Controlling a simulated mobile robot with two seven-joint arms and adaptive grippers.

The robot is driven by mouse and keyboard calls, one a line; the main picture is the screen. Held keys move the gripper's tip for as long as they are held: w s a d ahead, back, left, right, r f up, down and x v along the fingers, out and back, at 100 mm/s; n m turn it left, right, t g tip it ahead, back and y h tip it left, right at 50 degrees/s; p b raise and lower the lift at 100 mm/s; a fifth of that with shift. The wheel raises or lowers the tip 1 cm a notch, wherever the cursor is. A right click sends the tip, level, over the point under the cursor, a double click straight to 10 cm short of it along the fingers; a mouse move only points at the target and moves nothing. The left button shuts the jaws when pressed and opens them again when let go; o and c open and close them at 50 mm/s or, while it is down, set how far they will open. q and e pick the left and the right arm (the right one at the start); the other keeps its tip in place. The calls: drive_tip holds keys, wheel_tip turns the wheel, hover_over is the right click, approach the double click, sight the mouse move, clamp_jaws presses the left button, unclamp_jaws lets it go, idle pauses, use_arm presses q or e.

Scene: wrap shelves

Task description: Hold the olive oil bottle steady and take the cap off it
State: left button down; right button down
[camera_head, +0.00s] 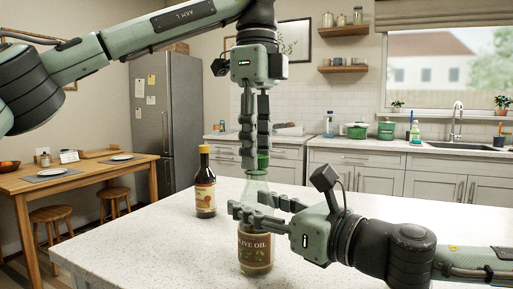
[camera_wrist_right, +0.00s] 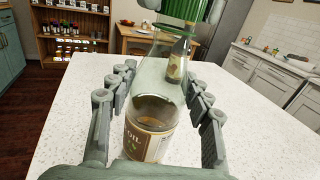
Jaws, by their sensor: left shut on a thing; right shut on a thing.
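The olive oil bottle (camera_head: 255,250) stands upright on the white counter, clear glass above a brown label. It also shows in the right wrist view (camera_wrist_right: 150,125), between my right gripper's fingers. My right gripper (camera_head: 258,211) is shut on the bottle's body above the label, coming in from the right. My left gripper (camera_head: 256,158) points straight down over the bottle and is shut on the green cap (camera_head: 263,161). The fingers partly hide the cap and the bottle's neck.
A dark sauce bottle (camera_head: 205,190) with a yellow cap stands on the counter (camera_head: 130,245), left of and behind the oil bottle. The counter is otherwise clear. A wooden table (camera_head: 95,172) with stools stands at the left, and a sink counter (camera_head: 400,147) runs along the back.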

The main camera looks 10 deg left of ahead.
use_arm(q)
drive_tip(key=shift+r, duration=0.15)
drive_tip(key=shift+r, duration=1)
drive_tip(key=shift+r, duration=0.1)
drive_tip(key=shift+r, duration=1.9)
use_arm(e)
drive_tip(key=c, duration=0.6)
unclamp_jaws()
